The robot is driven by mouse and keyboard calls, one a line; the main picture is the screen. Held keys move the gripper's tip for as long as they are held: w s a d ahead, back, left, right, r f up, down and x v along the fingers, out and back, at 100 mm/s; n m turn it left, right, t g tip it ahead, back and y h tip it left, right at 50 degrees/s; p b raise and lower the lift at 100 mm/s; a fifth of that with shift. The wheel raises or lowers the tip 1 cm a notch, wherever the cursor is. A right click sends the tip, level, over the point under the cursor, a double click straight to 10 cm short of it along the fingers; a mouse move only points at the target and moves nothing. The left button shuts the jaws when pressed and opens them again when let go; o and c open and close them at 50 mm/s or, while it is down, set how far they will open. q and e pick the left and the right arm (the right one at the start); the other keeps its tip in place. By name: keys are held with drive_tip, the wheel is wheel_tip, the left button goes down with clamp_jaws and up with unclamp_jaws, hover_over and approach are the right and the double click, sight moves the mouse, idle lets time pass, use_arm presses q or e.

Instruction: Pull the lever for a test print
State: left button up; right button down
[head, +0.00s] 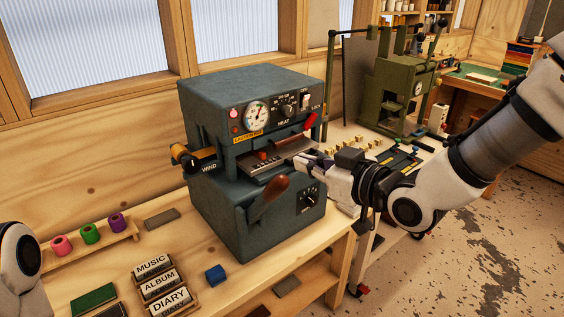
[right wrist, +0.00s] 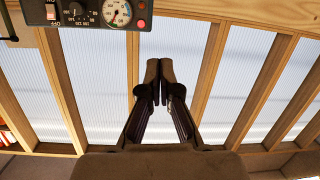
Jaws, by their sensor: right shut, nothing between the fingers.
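The dark grey-blue foil press (head: 230,100) stands on the wooden bench. A lever with a brown wooden knob (head: 273,186) sticks out low at its front, tilted up to the right. A smaller red handle (head: 310,121) sits at the upper right of the press. My right gripper (head: 302,163) is shut and empty in front of the press opening, right of and above the wooden knob, apart from it. In the right wrist view its fingertips (right wrist: 160,70) meet, with part of the press panel (right wrist: 90,12) upside down at the top. My left gripper is out of view.
Foil rolls (head: 90,233) stand on a rack at the left. Labelled blocks (head: 160,284) and a blue block (head: 215,274) lie before the press. A green machine (head: 400,88) and small brass pieces (head: 345,147) are behind my right arm.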

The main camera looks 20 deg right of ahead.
drive_tip(key=w, duration=0.1)
drive_tip(key=p, duration=0.4)
hover_over(281, 178)
drive_tip(key=w+a, duration=0.1)
drive_tip(key=w, duration=0.1)
wheel_tip(281, 178, down, 3)
drive_tip(key=shift+a+r, duration=0.15)
drive_tip(key=shift+r, duration=0.05)
drive_tip(key=f, duration=0.1)
drive_tip(key=s+d+f, duration=0.1)
drive_tip(key=s+f, duration=0.1)
drive_tip(key=shift+s+d+f+p, duration=0.15)
drive_tip(key=shift+d+f+p, duration=0.1)
drive_tip(key=shift+d+p, duration=0.05)
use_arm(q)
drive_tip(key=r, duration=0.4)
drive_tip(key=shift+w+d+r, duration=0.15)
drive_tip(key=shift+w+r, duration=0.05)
use_arm(e)
drive_tip(key=shift+a+f, duration=0.1)
drive_tip(key=shift+a, duration=0.05)
